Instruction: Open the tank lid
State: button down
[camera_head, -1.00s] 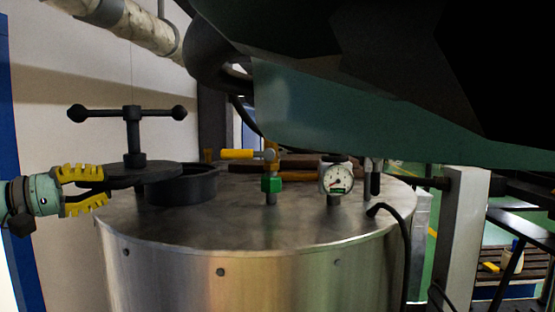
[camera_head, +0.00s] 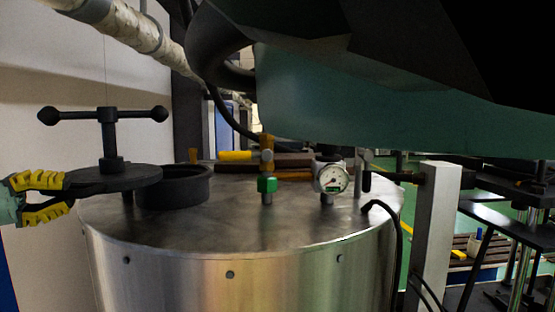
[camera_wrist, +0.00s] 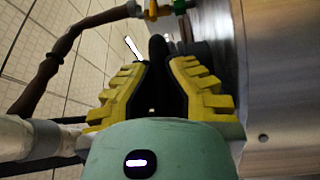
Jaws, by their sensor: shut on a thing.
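The tank (camera_head: 270,238) is a shiny metal cylinder in the head view. Its dark round lid (camera_head: 125,178), with an upright T-handle (camera_head: 108,116), lies to the left of the dark raised opening ring (camera_head: 182,190). The lid still overlaps the ring's left part in this view, and the ring's right part is uncovered. My gripper (camera_head: 62,194) is at the left edge, its yellow fingers shut on the lid's outer tab. In the wrist view, my gripper (camera_wrist: 166,75) has a dark part of the lid (camera_wrist: 167,95) between its fingers. The tank's inside is hidden.
A green-based valve (camera_head: 267,185), a pressure gauge (camera_head: 331,178) and a black hose (camera_head: 400,235) stand on the tank top. A grey post (camera_head: 434,230) is at right. A wrapped pipe (camera_head: 130,38) runs above the lid. My own arm covers the upper right.

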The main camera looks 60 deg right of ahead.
jog(key=shift+w+d, duration=0.15)
jog(key=shift+d, duration=0.1)
jog(key=c, duration=0.9)
grip_release()
jog(key=shift+c, duration=0.2)
